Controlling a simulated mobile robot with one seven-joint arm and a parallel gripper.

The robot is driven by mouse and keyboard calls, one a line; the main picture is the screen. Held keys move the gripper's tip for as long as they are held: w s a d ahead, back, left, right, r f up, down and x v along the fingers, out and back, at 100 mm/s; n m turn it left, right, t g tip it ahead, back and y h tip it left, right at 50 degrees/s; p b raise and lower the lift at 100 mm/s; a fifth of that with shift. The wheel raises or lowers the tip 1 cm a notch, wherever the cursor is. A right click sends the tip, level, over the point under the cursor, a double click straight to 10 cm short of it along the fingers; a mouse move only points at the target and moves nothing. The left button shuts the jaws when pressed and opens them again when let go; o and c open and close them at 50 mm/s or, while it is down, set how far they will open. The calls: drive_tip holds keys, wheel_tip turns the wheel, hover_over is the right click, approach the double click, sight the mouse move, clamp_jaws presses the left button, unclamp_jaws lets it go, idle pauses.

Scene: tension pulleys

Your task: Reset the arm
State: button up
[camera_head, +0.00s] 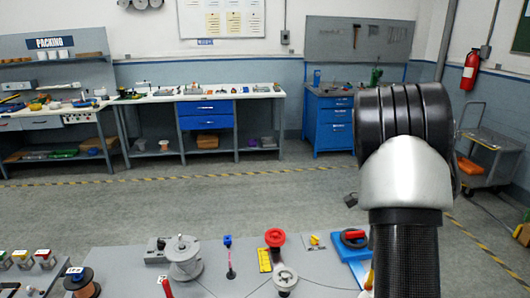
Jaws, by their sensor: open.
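My arm rises at the right of the head view, with a dark carbon-like link, a silver joint and a ribbed black section above it. My gripper is not in view, so its jaws cannot be seen. On the grey work table (120,262) in front stand a red pulley (275,238), a pale grey pulley (285,278) and a large grey spool (184,256). A thin dark wire runs near the pulleys. My arm hides the table's right part.
A copper-coloured spool (82,284) and a button box (24,262) are at the lower left. A blue-topped post (228,250) and a yellow plate (265,260) stand mid-table. Workbenches (205,97) line the back wall, a cart (488,150) stands right.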

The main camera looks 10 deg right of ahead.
drive_tip(key=s+a+r+n+t, duration=0.2)
drive_tip(key=a+r+n, duration=0.3)
drive_tip(key=a+r, duration=0.45)
drive_tip(key=s+a+r+n+t, duration=0.2)
drive_tip(key=s+a+r+n, duration=0.3)
drive_tip(key=s+a+n, duration=0.2)
drive_tip(key=s+a+r+n+t, duration=0.1)
drive_tip(key=s+a+r+n, duration=0.5)
drive_tip(key=s+n, duration=0.3)
drive_tip(key=shift+s+a+r+n+t+y, duration=0.35)
drive_tip(key=shift+s+a, duration=0.4)
drive_tip(key=shift+s, duration=0.5)
